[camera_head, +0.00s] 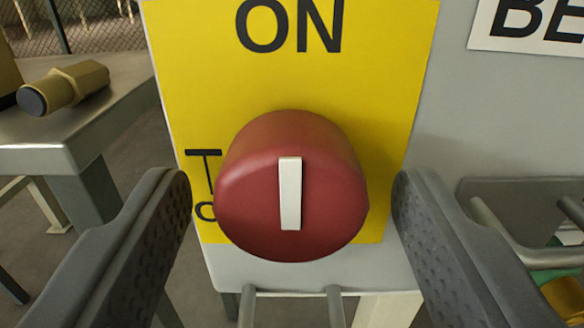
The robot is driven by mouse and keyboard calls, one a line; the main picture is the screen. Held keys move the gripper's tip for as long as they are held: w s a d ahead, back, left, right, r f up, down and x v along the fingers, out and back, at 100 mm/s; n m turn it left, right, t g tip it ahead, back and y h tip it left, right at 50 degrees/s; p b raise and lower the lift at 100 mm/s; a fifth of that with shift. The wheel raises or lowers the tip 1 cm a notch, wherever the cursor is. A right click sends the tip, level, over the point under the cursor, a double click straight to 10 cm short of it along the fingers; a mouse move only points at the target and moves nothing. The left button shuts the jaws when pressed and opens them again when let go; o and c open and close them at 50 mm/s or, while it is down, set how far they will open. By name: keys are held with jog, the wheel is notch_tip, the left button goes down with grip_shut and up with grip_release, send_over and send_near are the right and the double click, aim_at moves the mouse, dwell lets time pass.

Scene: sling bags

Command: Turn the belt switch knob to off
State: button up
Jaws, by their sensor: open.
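The belt switch knob (245,175) is a round dark red knob with a white pointer bar (290,193). The bar stands nearly upright, below the black word ON. The knob sits on a yellow plate (375,80). Parts of other black letters show to the left of the knob, mostly hidden by it. My gripper (290,195) is open, with one dark grey finger on each side of the knob. There are visible gaps between the fingers and the knob in the picture. How far the fingertips are from the plate is hard to tell.
The yellow plate is on a grey panel (480,115), with a partly seen white sign (530,22) at upper right. A grey metal table (110,115) at left bears a tan and black cylinder (65,87). A grey tray with rails (500,200) is at right.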

jog(key=shift+w, duration=0.3)
jog(key=c, duration=1)
